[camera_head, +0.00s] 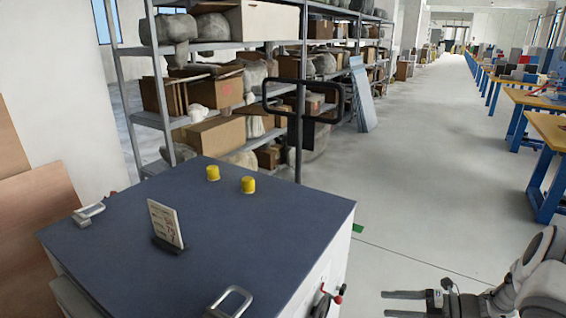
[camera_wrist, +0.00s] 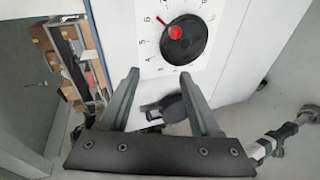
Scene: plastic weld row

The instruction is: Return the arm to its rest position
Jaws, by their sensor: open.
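My gripper (camera_head: 386,304) is at the lower right of the head view, with its two fingers pointing left toward the cabinet's right side. The fingers are apart and nothing is between them. In the wrist view my gripper (camera_wrist: 160,76) also shows open and empty. Beyond the fingertips there is a black dial (camera_wrist: 184,40) with a red pointer on a white numbered plate. The fingers look apart from the dial. My arm (camera_head: 535,280) enters from the lower right corner, and most of it is out of the picture.
A cabinet (camera_head: 285,240) with a dark top stands front left. It carries two yellow caps (camera_head: 248,184), a small sign (camera_head: 166,223) and metal handles. Shelving (camera_head: 190,122) stands behind. Workbenches (camera_head: 545,130) line the right; the aisle floor is clear.

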